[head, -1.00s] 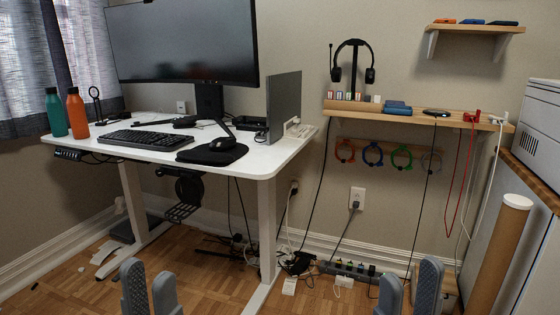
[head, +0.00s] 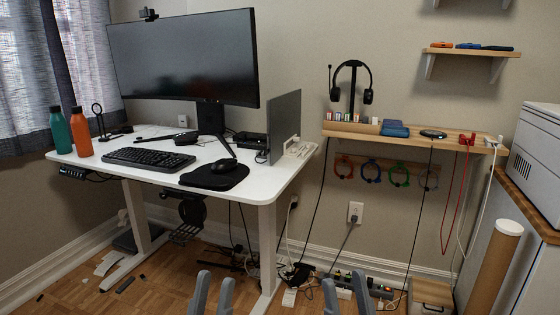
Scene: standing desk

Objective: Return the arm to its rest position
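My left gripper (head: 214,285) shows at the bottom edge of the head view, left of centre. Its two grey fingers point up with a gap between them, and I see nothing held. My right gripper (head: 344,285) shows at the bottom edge, right of centre. Its fingers are also apart with nothing visible between them. Both grippers are low in the picture, in front of the floor and desk leg, and apart from each other. The rest of both arms is out of view.
A white standing desk (head: 255,184) holds a monitor (head: 185,58), keyboard (head: 150,158), mouse (head: 223,165) and two bottles. A wall shelf (head: 460,142) with cables stands right. A power strip (head: 380,290) lies on the floor behind my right gripper. A cardboard tube (head: 492,265) stands right.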

